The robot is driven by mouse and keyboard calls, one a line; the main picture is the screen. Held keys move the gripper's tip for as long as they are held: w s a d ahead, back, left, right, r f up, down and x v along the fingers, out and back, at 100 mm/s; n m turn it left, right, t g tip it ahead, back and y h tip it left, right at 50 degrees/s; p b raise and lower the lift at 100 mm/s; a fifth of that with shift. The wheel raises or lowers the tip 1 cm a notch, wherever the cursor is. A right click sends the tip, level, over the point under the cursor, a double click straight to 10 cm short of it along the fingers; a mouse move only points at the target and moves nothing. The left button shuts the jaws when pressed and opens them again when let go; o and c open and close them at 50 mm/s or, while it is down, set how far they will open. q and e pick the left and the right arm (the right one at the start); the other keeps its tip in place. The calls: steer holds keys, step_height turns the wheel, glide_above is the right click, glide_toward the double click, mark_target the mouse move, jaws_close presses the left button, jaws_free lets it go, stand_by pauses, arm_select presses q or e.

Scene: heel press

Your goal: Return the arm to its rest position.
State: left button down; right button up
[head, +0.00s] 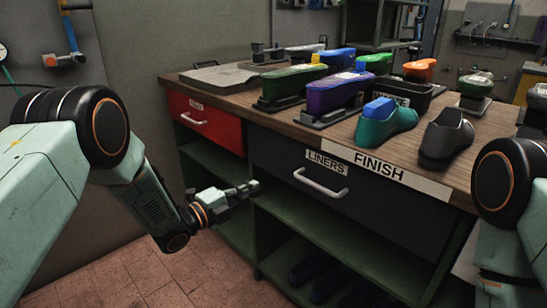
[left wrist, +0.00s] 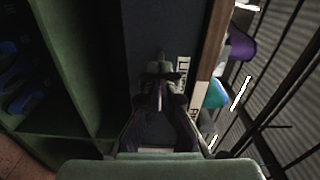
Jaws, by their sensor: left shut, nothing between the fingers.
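My left gripper (head: 242,191) is shut and empty. In the head view it hangs in front of the workbench, to the left of the handle of the dark LINERS drawer (head: 275,158). My left arm reaches in from the left with its forearm angled down. In the left wrist view the shut gripper (left wrist: 160,72) shows against the dark drawer front, and I cannot tell whether it touches it. Only part of my right arm shows at the right edge of the head view; its gripper is out of view.
The workbench top (head: 215,78) carries several colored shoe forms, a teal shoe (head: 385,125) and a dark grey shoe (head: 446,137) by the FINISH label (head: 385,172). A red drawer (head: 207,121) is shut at left. Open green shelves lie below. The tiled floor (head: 130,280) at left is clear.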

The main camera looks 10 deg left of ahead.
arm_select(q)
steer(key=s+a+f+n+g+y, duration=0.3)
steer(key=s+f+n+y, duration=0.1)
steer(key=s+f+n, duration=0.5)
steer(key=s+a+f+n+g+y, duration=0.3)
steer(key=s+f+n+y, duration=0.1)
steer(key=s+f+n, duration=0.45)
steer(key=s+a+f+n+g+y+p, duration=0.1)
steer(key=s+n+g, duration=0.3)
steer(key=s, duration=1.1)
steer(key=s+a+f+n+g+y+p, duration=0.1)
steer(key=s+n+g+y, duration=0.1)
steer(key=s, duration=1.3)
steer(key=shift+a+f+n+g+p, duration=0.3)
steer(key=shift+n+g, duration=0.55)
steer(key=shift+g, duration=0.25)
